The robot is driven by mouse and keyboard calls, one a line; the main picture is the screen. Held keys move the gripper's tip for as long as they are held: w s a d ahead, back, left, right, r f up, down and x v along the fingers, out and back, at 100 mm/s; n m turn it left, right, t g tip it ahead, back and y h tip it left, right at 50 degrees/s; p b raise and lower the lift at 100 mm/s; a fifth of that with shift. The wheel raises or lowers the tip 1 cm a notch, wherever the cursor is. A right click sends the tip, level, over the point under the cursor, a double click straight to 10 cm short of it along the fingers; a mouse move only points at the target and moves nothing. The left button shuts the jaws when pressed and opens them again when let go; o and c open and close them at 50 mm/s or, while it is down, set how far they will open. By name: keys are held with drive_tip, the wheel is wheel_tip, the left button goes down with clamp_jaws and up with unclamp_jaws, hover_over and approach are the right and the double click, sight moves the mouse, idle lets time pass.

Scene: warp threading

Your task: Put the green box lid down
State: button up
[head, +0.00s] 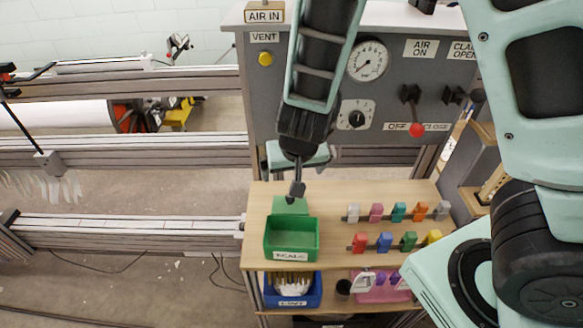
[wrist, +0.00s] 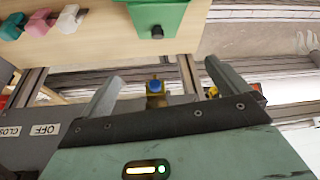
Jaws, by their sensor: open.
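The green box (head: 292,240) stands open on the wooden top (head: 335,195), with a white label on its front. The green lid (head: 290,206) is a flat panel just behind the box; I cannot tell whether it lies flat or leans on it. In the wrist view the lid (wrist: 157,12) shows at the top with a small dark knob. My gripper (head: 297,188) is over the lid's back edge in the head view.
Several coloured clips (head: 397,212) sit on two rails right of the box. A blue box (head: 292,296) and a pink box (head: 380,291) are on the shelf below. The grey control panel (head: 335,110) stands behind. Bare wood lies left of the green box.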

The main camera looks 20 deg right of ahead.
drive_tip(key=s+a+r+n+g+y+p, duration=0.1)
drive_tip(key=s+a+r+n+g+y, duration=0.3)
drive_tip(key=s+a+r, duration=0.7)
drive_tip(key=s+d+r+n+h, duration=0.2)
drive_tip(key=s+d+n, duration=0.3)
drive_tip(key=s, duration=0.4)
drive_tip(key=shift+s+d+r+n+h, duration=0.3)
drive_tip(key=shift+r+n, duration=0.2)
drive_tip(key=shift+r, duration=0.1)
drive_tip(key=shift+a, duration=0.1)
